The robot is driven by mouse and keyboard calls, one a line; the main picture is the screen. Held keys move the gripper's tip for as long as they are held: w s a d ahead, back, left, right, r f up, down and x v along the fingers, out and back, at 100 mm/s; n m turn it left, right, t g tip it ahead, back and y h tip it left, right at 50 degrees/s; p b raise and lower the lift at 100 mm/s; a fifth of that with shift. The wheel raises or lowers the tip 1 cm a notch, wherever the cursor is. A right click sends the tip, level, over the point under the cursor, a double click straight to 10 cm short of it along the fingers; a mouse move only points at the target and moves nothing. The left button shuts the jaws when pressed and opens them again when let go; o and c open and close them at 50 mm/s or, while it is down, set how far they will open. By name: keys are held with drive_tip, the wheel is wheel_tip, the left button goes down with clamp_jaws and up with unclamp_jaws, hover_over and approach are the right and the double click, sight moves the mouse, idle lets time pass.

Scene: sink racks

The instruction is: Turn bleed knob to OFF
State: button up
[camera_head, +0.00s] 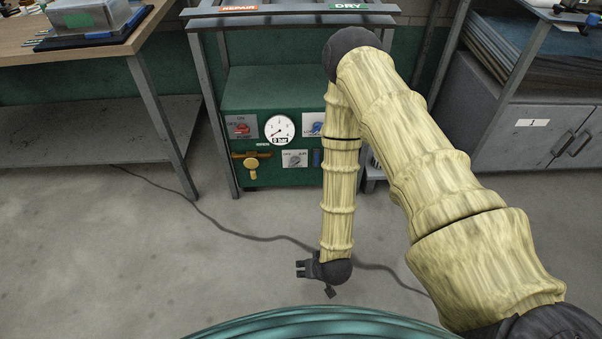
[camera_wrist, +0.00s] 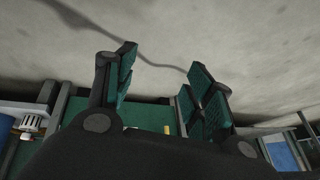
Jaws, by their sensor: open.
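A green cabinet (camera_head: 270,88) carries a front panel with several controls. They are a red knob (camera_head: 242,130), a blue knob (camera_head: 315,126), a grey knob (camera_head: 294,160) and a brass-yellow valve handle (camera_head: 252,167). The small labels are too blurred to tell which one is the bleed knob or its setting. My gripper (camera_head: 301,268) is low in front of the cabinet, apart from it, pointing left.
A round gauge (camera_head: 280,129) sits between the red and blue knobs. My arm hides the panel's right part. A wooden-topped table (camera_head: 85,50) stands at left and a grey cabinet (camera_head: 525,135) at right. A dark cable (camera_head: 215,225) crosses the otherwise clear floor.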

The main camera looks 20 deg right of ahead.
drive_tip(key=w+a+f+m+t+b, duration=0.15)
drive_tip(key=w+f+t+b, duration=0.3)
drive_tip(key=w, duration=0.75)
drive_tip(key=m+t+h+b, duration=0.6)
drive_tip(key=m+t+b, duration=0.2)
drive_tip(key=b, duration=0.2)
approach(296, 164)
drive_tip(key=b+x, duration=0.3)
drive_tip(key=x, duration=0.4)
drive_tip(key=shift+w+f, duration=0.1)
drive_tip(key=shift+w, duration=0.2)
drive_tip(key=shift+w+d+b, duration=0.15)
drive_tip(key=shift+w+b, duration=0.15)
drive_tip(key=shift+w, duration=0.35)
drive_tip(key=c, duration=1)
